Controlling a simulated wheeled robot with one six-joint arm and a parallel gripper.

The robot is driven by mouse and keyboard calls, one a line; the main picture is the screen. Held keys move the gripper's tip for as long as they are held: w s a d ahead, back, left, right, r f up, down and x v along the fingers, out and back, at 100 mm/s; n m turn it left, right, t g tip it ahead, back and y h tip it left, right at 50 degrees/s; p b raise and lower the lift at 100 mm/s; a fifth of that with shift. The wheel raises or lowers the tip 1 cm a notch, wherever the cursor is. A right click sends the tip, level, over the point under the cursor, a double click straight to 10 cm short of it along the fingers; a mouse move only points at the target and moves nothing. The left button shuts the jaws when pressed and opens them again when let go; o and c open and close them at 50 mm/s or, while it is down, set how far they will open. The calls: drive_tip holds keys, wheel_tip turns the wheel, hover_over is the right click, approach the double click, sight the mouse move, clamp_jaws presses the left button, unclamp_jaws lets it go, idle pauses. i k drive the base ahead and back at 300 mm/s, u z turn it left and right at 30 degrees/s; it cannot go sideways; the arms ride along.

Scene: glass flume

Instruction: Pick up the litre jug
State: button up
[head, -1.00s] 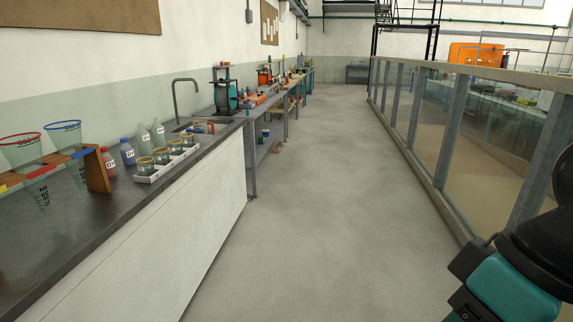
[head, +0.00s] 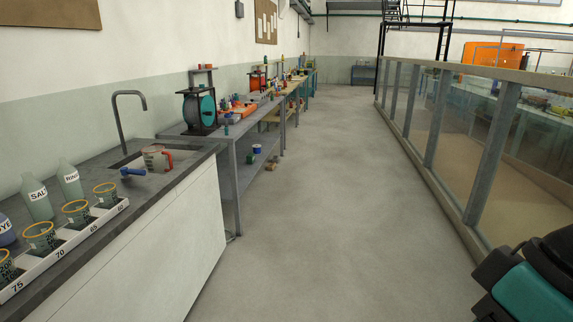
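A clear jug with a red handle and red markings (head: 157,158) stands upright on the dark counter (head: 184,161), near its far end beside the sink. It looks like the litre jug. A small blue object (head: 132,172) lies just in front of it. Part of my arm shows at the lower right of the head view, far from the jug. My gripper itself is not in the picture.
A white rack (head: 62,252) of orange-rimmed beakers and labelled bottles (head: 37,197) stand nearer on the counter. A tap (head: 122,115) rises behind the jug. A bench (head: 228,137) continues beyond. The glass flume (head: 470,130) bounds the right; the aisle floor (head: 310,210) is clear.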

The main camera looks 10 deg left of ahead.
sight(153, 156)
drive_tip(key=u, duration=0.35)
drive_tip(key=i, duration=2.05)
drive_tip(key=u, duration=1.05)
drive_tip(key=i, duration=1.25)
drive_tip(key=u, duration=0.35)
